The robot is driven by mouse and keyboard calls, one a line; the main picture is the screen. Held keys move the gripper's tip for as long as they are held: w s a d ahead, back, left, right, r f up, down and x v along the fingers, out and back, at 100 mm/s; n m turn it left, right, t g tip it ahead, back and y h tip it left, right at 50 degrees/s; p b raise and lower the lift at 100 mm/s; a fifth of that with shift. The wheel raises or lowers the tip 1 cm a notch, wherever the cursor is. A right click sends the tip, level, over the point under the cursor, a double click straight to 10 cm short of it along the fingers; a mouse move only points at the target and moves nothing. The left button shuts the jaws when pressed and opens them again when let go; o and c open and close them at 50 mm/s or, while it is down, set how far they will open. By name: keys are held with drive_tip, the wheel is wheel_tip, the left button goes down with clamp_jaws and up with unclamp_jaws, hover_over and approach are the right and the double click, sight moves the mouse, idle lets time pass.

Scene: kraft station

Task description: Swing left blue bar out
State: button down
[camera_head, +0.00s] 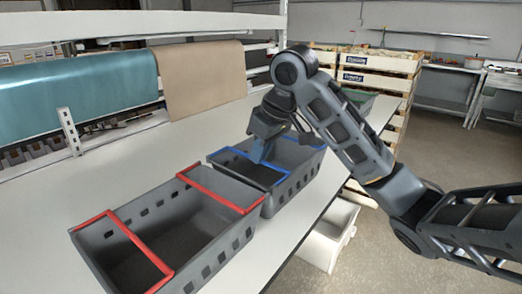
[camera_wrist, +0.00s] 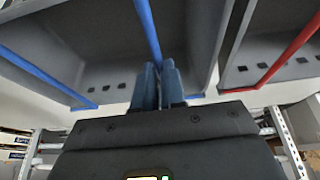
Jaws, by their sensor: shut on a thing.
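A grey crate with two blue bars (camera_head: 311,170) stands on the table behind and to the right of a red-barred crate. Its left blue bar (camera_head: 235,151) lies across the top at the end nearest the red-barred crate; the other blue bar (camera_head: 305,144) is at the far end. My gripper (camera_head: 264,152) reaches down over the left blue bar. In the wrist view, the left blue bar (camera_wrist: 147,30) runs between my fingertips (camera_wrist: 158,72), which are shut on it. The other blue bar (camera_wrist: 45,75) is at left there. The fingers hide part of the held bar.
A grey crate with two red bars (camera_head: 190,250) stands close beside on the left. The white table (camera_head: 70,195) is clear behind it. Teal and brown rolls (camera_head: 85,92) hang at the back left; stacked wooden crates (camera_head: 380,62) stand behind my arm.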

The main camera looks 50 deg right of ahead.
drive_tip(key=a+r+n+h+p, duration=0.1)
drive_tip(key=a+h, duration=0.1)
drive_tip(key=h, duration=0.2)
drive_tip(key=a+r+n+t+h+p, duration=0.1)
drive_tip(key=a+h+p, duration=0.1)
drive_tip(key=h, duration=0.2)
drive_tip(key=a+r+n+h+p, duration=0.1)
drive_tip(key=a+h, duration=0.1)
drive_tip(key=h, duration=0.2)
drive_tip(key=shift+w+a+r+p, duration=0.1)
drive_tip(key=shift+w+r+p, duration=0.05)
drive_tip(key=shift+r+p, duration=0.25)
drive_tip(key=a+h+b, duration=0.1)
drive_tip(key=b, duration=0.1)
drive_tip(key=a+n+t+h+b, duration=0.1)
drive_tip(key=h+b, duration=0.1)
drive_tip(key=shift+a+f+h+b, duration=0.1)
drive_tip(key=shift+f+h+b, duration=0.2)
drive_tip(key=shift+f+b, duration=0.1)
drive_tip(key=shift+r, duration=0.1)
idle(0.5)
drive_tip(key=c, duration=1.2)
unclamp_jaws()
drive_tip(key=shift+a, duration=0.1)
